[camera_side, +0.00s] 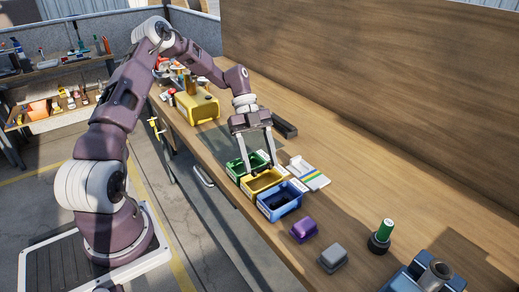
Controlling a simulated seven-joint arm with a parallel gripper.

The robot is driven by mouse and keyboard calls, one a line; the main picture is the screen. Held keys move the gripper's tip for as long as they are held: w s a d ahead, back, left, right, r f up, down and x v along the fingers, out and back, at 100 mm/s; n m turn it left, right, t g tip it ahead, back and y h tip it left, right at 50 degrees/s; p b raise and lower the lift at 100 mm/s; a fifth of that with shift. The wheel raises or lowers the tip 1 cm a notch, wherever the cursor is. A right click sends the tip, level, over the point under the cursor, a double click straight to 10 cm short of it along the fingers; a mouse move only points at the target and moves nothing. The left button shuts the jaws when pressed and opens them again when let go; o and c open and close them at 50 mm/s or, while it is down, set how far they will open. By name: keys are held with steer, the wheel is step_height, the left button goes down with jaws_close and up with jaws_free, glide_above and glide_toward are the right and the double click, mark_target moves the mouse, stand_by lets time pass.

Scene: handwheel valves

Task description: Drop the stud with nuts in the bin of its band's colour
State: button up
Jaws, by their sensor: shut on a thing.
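My gripper (261,168) points down over the row of bins, its two fingers apart on either side of a held thing. The stud with nuts is too small and too hidden between the fingers to make out, and its band's colour cannot be read. Below are a green bin (234,176), a yellow bin (251,192) and a blue bin (271,213), side by side. The fingertips show over the green and yellow bins; their height above the rims is hard to tell. The blue bin's dark inside is visible.
A white card with coloured stripes (311,177) lies right of the bins. Nearer are a purple block (304,229), a grey block (333,258), a green-topped black piece (382,237) and a blue fixture (424,277). A yellow case (198,106) stands behind. A wooden wall (390,75) edges the bench.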

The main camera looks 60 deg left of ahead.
steer(key=shift+f, duration=0.5)
steer(key=o, duration=1.5)
steer(key=shift+r, duration=0.1)
steer(key=v, duration=0.7)
